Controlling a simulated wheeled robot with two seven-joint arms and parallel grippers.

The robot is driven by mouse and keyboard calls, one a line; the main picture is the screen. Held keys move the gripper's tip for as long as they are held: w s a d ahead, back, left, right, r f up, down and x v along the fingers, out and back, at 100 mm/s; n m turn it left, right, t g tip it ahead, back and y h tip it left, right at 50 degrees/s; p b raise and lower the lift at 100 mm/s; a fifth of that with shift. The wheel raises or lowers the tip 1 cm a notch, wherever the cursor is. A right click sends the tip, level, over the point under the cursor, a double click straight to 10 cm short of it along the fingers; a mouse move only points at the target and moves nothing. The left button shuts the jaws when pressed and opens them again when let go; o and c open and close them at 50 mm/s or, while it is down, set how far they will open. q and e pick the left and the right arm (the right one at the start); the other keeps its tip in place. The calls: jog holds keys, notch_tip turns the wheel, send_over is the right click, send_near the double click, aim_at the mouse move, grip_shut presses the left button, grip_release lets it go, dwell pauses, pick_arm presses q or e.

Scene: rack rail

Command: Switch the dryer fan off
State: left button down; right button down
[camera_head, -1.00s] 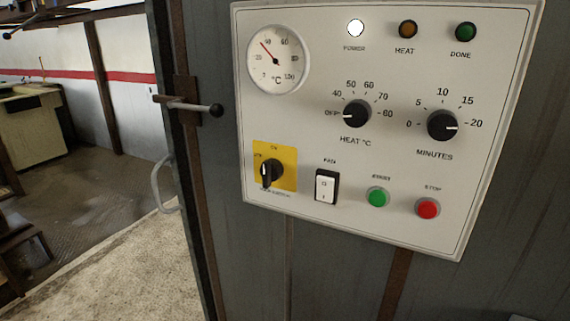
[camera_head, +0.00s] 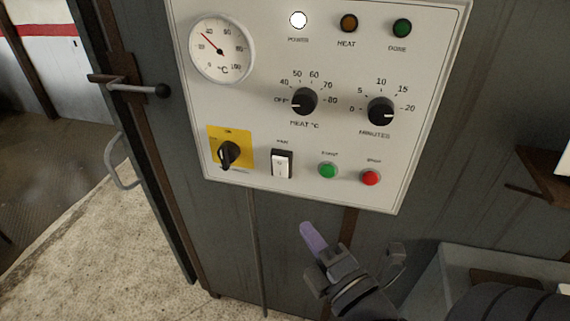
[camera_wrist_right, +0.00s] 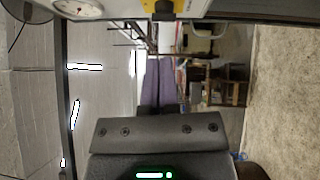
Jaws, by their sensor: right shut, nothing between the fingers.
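The fan switch (camera_head: 282,163) is a black-framed white rocker low on the pale control panel (camera_head: 260,115), between the yellow-backed black rotary switch (camera_head: 229,154) and the green button (camera_head: 328,170). My right gripper (camera_head: 313,238) is below the panel, under the fan switch and a little to the right, apart from it. Its purple fingers are shut and empty; they also show in the right wrist view (camera_wrist_right: 158,85). In that view the panel's lower edge is at the top. My left gripper is not in view.
A red button (camera_head: 371,178), heat knob (camera_head: 304,101) and minutes knob (camera_head: 381,112) are on the panel. The power lamp (camera_head: 298,20) is lit white. A door handle (camera_head: 140,89) sticks out at left. A grey box-like surface (camera_head: 455,270) is at lower right.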

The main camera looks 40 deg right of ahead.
jog(key=p, duration=0.3)
send_near(275, 163)
jog(key=w+a, duration=0.2)
jog(key=w, duration=0.2)
jog(key=shift+w+d+r, duration=0.15)
jog(key=shift+w+d, duration=0.45)
jog(key=shift+w+d+r, duration=0.15)
jog(key=shift+w+d, duration=0.4)
jog(key=shift+d, duration=0.05)
